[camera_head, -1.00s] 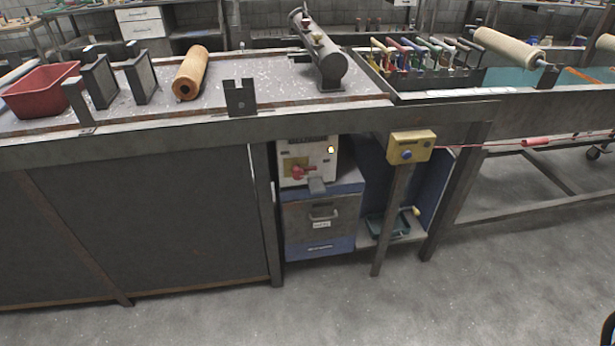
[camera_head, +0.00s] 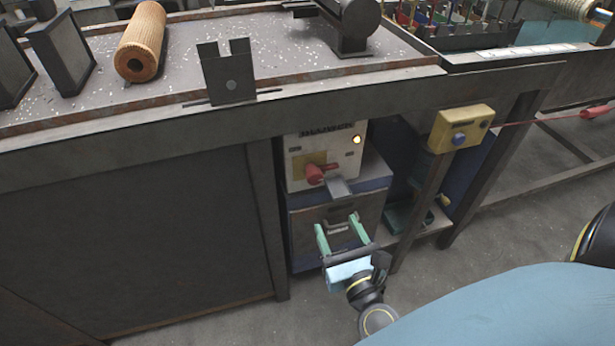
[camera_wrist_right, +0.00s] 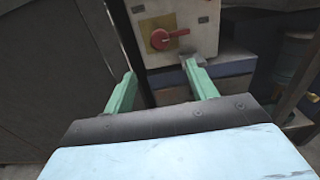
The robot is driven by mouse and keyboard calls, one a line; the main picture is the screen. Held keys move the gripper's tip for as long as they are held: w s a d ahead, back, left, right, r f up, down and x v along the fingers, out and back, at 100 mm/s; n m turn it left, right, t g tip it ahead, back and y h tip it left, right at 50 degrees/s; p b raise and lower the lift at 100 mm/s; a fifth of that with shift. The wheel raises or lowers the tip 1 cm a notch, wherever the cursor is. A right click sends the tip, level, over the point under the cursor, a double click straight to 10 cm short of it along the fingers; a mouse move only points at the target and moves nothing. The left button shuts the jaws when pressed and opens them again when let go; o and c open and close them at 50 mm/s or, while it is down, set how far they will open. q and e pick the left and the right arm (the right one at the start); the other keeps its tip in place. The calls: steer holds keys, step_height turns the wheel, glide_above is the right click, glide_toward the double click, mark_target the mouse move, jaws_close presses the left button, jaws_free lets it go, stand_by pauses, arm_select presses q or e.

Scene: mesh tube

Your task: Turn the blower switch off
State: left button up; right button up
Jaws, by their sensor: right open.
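The blower box (camera_head: 325,152) is a pale panel under the bench. Its red switch handle (camera_head: 318,173) sits on a yellow plate and points to the right, with a lit lamp (camera_head: 356,140) above it. In the right wrist view the red handle (camera_wrist_right: 170,37) lies beyond the fingers, between them and a little higher. My right gripper (camera_head: 338,221) is open and empty, with green fingers. It is below and in front of the switch, apart from it, before the drawer under the box. My left gripper is not in view.
A grey tab (camera_head: 339,187) juts out below the switch. A yellow button box (camera_head: 462,129) on a post stands to the right. The bench edge (camera_head: 200,129) overhangs above, and a dark panel (camera_head: 130,230) closes the left side.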

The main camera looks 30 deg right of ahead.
mark_target(316, 181)
steer(key=p+x, duration=0.1)
steer(key=x, duration=1.2)
steer(key=shift+d, duration=0.1)
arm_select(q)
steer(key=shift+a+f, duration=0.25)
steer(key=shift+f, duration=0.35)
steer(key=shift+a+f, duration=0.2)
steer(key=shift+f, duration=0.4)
arm_select(e)
steer(key=c, duration=1)
